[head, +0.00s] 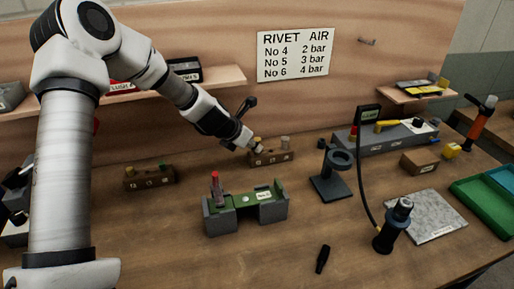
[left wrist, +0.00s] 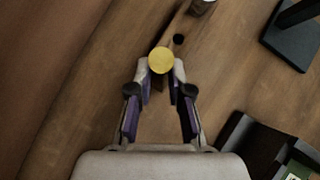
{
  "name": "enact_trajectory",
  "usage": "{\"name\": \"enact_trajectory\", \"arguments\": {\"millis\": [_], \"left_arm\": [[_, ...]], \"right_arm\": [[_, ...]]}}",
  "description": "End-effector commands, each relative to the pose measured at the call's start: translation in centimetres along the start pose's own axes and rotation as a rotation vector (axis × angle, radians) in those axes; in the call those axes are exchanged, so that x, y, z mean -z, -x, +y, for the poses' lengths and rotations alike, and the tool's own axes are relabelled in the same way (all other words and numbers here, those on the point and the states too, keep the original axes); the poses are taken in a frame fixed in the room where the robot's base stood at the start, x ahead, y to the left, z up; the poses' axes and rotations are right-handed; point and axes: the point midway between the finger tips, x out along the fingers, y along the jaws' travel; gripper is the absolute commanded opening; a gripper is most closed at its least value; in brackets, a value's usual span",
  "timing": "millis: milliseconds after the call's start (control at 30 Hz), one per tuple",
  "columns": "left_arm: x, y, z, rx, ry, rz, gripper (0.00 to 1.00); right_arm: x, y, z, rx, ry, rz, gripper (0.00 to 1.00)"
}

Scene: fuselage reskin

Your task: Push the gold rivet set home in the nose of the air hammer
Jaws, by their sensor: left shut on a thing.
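My left gripper (head: 254,146) is shut on the gold rivet set (left wrist: 161,60) at the left end of a small wooden rack (head: 271,158). The set's round gold top shows between the fingertips (left wrist: 160,72) in the left wrist view. Its lower part is hidden, so I cannot tell whether it is still in its hole. A paler set (head: 285,141) stands at the rack's right end. What looks like the air hammer (head: 392,228) stands upright at the front right, its metallic end up and a black hose beside it, well apart from my gripper. My right gripper is not in view.
A green and grey fixture (head: 246,210) holding a red-topped tool stands in front of the rack. A black ring stand (head: 333,175) is to its right. Another wooden rack (head: 150,177) is at left. A small black piece (head: 323,259) lies near the front. A grey slab (head: 427,216) lies at right.

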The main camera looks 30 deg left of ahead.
Motion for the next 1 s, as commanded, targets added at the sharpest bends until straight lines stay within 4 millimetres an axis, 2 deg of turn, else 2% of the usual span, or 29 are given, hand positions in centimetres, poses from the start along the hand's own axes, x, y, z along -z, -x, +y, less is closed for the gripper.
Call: {"name": "enact_trajectory", "arguments": {"millis": [833, 1000], "left_arm": [[-1.6, 1.9, 0.0, 0.000, 0.000, 0.000, 0.00], [-2.7, 3.2, 0.0, 0.000, 0.000, -0.001, 0.00]], "right_arm": [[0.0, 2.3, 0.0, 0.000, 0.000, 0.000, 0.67], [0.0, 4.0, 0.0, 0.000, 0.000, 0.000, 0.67]]}}
